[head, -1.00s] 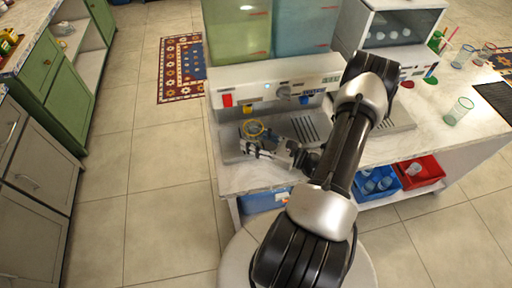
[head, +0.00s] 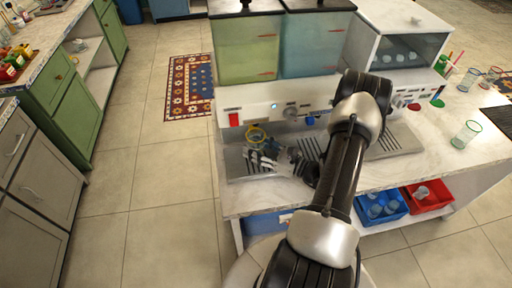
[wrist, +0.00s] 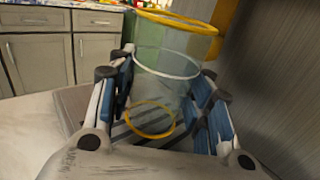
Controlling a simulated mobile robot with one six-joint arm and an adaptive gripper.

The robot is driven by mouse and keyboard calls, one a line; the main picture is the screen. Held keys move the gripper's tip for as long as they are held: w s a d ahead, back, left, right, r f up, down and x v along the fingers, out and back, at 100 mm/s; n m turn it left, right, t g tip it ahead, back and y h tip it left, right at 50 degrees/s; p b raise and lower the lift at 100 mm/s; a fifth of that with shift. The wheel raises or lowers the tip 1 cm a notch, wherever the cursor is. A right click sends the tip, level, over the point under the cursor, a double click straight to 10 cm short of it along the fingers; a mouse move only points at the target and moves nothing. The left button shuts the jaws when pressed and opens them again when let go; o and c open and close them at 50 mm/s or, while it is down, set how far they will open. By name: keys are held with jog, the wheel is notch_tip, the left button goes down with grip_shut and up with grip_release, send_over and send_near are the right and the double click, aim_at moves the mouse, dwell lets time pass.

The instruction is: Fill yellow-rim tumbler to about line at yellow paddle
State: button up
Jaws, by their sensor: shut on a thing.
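The yellow-rim tumbler (wrist: 165,85) is clear, with a yellow top rim, a pale ring below it and a yellow ring near its base. My gripper (wrist: 165,110) is shut around its sides and holds it roughly upright. In the head view the tumbler (head: 256,141) is close to the dispenser front, above the drip tray, with my gripper (head: 264,158) on its near side. The yellow paddle is not clearly seen in the head view. An orange-yellow piece (wrist: 223,14) shows beside the rim in the wrist view; it may be that paddle. I cannot tell the liquid level.
The dispenser panel has a red paddle (head: 234,119) on the left and a blue paddle (head: 310,120) on the right. Green (head: 247,50) and blue (head: 312,45) tanks stand above. Another tumbler (head: 466,134) stands on the counter at right. Blue and red bins sit on the shelf below.

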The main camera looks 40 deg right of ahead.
jog(key=shift+w+d, duration=0.15)
jog(key=shift+w, duration=0.05)
jog(key=shift+w+d+b, duration=0.3)
jog(key=shift+w+d, duration=0.1)
jog(key=shift+w, duration=0.25)
jog(key=shift+w+d+r, duration=0.1)
jog(key=shift+d+r, duration=0.05)
jog(key=shift+r, duration=0.05)
dwell(2.0)
dwell(1.9)
jog(key=shift+s+a+f+p, duration=0.15)
jog(key=shift+s+a, duration=0.35)
jog(key=shift+s, duration=0.25)
jog(key=shift+s+a+r+p, duration=0.15)
jog(key=shift+s+a, duration=0.3)
jog(key=shift+s, duration=0.3)
jog(key=shift+s+a+f+p, duration=0.15)
jog(key=shift+s+a, duration=0.35)
jog(key=shift+s, duration=0.25)
jog(key=shift+s+a, duration=0.1)
jog(key=shift+s, duration=0.1)
jog(key=s+a, duration=0.1)
jog(key=s, duration=0.1)
jog(key=s+a, duration=0.2)
jog(key=s, duration=0.1)
jog(key=s+a, duration=0.2)
jog(key=s, duration=0.1)
jog(key=shift+s+p, duration=0.1)
jog(key=shift+p, duration=0.25)
